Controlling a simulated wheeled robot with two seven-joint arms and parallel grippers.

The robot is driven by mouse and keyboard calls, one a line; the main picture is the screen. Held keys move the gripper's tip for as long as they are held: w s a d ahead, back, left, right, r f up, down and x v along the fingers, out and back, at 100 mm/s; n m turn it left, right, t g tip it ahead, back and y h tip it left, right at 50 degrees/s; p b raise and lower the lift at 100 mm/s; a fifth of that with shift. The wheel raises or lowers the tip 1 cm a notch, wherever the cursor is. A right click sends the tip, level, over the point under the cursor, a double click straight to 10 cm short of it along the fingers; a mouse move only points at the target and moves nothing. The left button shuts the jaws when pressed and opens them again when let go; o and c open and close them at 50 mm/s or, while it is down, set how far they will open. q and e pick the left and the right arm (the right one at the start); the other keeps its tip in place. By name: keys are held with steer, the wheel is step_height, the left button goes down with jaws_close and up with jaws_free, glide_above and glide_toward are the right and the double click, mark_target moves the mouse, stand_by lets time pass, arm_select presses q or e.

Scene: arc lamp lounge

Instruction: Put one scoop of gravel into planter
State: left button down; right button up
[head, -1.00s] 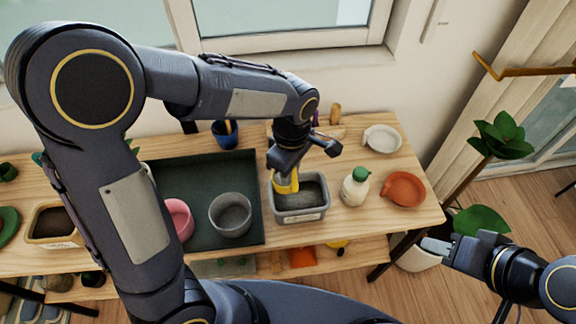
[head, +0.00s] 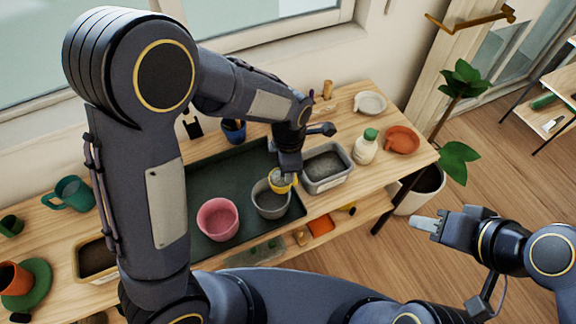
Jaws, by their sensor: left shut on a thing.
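My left gripper (head: 287,168) is shut on a yellow scoop (head: 278,184). The scoop is over the grey round pot (head: 270,205), overlapping its far rim in the picture; I cannot tell if they touch. What is in the scoop is too small to make out. The pot stands at the right end of the dark green tray (head: 222,173). A grey rectangular bin (head: 326,167) of grey gravel sits just right of the tray. A pink pot (head: 218,219) stands in the tray, left of the grey pot. My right gripper (head: 425,224) hangs off the table's right side; its finger gap is unclear.
A white bottle with a green cap (head: 366,147), a terracotta dish (head: 402,139) and a pale dish (head: 370,102) stand right of the bin. A blue cup (head: 233,131) is behind the tray. A soil bin (head: 97,258) is at left.

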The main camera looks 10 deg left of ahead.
arm_select(q)
steer(key=shift+f, duration=0.85)
steer(key=shift+a+f+b, duration=0.1)
steer(key=shift+f+b, duration=0.95)
steer(key=shift+f, duration=0.35)
steer(key=shift+a+r+h+b, duration=0.35)
steer(key=shift+h+b, duration=0.35)
steer(key=shift+h, duration=0.3)
steer(key=shift+a+r+h+b, duration=0.25)
steer(key=shift+a+h+b, duration=0.15)
steer(key=shift+h+b, duration=0.75)
steer(key=shift+s+a+r+h+b, duration=0.1)
steer(key=shift+a+h+b, duration=0.55)
steer(key=shift+b, duration=1.7)
steer(key=shift+a+t+h+b, duration=0.3)
steer(key=shift+h+b, duration=0.6)
steer(key=shift+b, duration=1.3)
steer(key=shift+s+a+f+h+b, duration=0.15)
steer(key=shift+a+h+b, duration=0.2)
steer(key=shift+h+b, duration=0.25)
steer(key=shift+w+a+f+h+b, duration=0.1)
steer(key=shift+a+h+b, duration=0.2)
steer(key=shift+h+b, duration=0.3)
steer(key=a+h+b, duration=0.1)
steer(key=h, duration=0.1)
steer(key=a+f+h+b, duration=0.1)
steer(key=h+b, duration=0.1)
steer(key=shift+s+a+h, duration=0.15)
steer(key=shift+a+h, duration=0.15)
